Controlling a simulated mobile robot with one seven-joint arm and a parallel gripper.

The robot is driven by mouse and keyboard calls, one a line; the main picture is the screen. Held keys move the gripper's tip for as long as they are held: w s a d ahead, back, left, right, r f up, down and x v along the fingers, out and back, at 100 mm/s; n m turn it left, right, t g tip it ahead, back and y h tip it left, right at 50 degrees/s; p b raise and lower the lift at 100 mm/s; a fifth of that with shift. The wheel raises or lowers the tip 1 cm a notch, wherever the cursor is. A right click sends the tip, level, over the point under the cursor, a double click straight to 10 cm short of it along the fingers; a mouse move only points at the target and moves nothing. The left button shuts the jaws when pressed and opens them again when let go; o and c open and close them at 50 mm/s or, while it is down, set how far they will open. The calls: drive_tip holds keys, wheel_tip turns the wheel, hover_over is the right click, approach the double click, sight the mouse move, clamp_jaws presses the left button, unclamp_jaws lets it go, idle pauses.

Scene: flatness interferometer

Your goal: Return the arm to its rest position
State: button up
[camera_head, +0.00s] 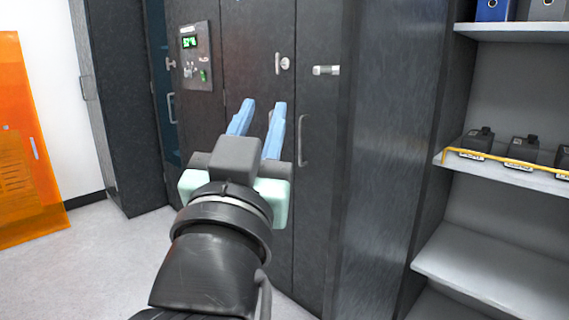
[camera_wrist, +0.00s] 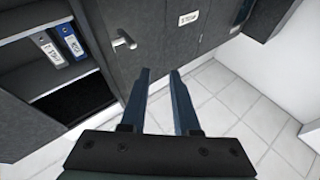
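My gripper (camera_head: 263,108) is raised in front of the dark cabinet (camera_head: 250,45) in the head view. Its two blue fingers stand apart with nothing between them. In the wrist view the same fingers (camera_wrist: 160,76) are also spread and empty, with floor tiles and a dark door behind them. My arm reaches up from the bottom of the head view. I cannot tell whether the fingers touch the cabinet; they appear apart from it.
The dark cabinet has handles (camera_head: 303,140) and a control panel (camera_head: 197,57) with a green display. Shelves (camera_head: 490,270) at right hold black devices (camera_head: 522,150) behind a yellow rail (camera_head: 500,162). An orange panel (camera_head: 22,140) stands at far left. Floor (camera_head: 85,255) is clear at lower left.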

drive_tip(key=s+d+r+n+t+y+p, duration=0.3)
drive_tip(key=s+r+t, duration=0.2)
drive_tip(key=s+r, duration=0.7)
wheel_tip(320, 180, up, 30)
drive_tip(key=p, duration=2.9)
drive_tip(key=shift+w+a+f+p, duration=0.2)
drive_tip(key=shift+a+p, duration=0.1)
drive_tip(key=shift+p, duration=0.05)
